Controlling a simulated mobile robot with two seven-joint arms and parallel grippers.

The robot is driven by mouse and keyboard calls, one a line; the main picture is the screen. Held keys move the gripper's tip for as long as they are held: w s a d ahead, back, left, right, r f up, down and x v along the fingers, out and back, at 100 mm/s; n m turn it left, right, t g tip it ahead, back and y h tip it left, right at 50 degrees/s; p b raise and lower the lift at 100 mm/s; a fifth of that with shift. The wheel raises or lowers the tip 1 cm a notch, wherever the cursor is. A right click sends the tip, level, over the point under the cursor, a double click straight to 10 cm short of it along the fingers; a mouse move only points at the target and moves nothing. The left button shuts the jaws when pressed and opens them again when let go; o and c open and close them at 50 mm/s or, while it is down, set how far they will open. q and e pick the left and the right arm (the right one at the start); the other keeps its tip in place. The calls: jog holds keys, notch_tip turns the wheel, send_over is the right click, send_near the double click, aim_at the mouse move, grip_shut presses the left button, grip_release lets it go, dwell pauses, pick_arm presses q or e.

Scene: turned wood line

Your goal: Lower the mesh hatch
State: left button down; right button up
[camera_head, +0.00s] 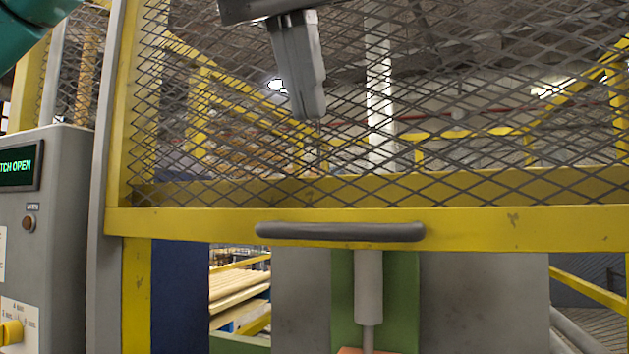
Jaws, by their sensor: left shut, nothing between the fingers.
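The mesh hatch (520,228) is a yellow frame filled with grey diamond mesh. Its lower bar crosses the middle of the view, with an open gap below it. A dark grey bar handle (340,232) is fixed to that lower bar. My left gripper (308,112) comes in from the top, in front of the mesh. Its fingers are shut together with nothing between them. The fingertips point down, above the handle and apart from it. My right gripper is not in view.
A grey control box (60,215) stands at the left, with a green display ending in "TCH OPEN" and a yellow knob (12,333). Under the hatch show a grey cylinder with a rod (368,285) and a green panel. Stacked boards (238,290) lie beyond.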

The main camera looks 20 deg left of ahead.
aim_at(314, 185)
pick_arm(q)
jog(key=x, duration=0.4)
notch_tip(314, 185, down, 3)
jog(key=shift+f, duration=0.1)
jog(key=shift+s+f, duration=0.1)
jog(key=shift+f, duration=0.65)
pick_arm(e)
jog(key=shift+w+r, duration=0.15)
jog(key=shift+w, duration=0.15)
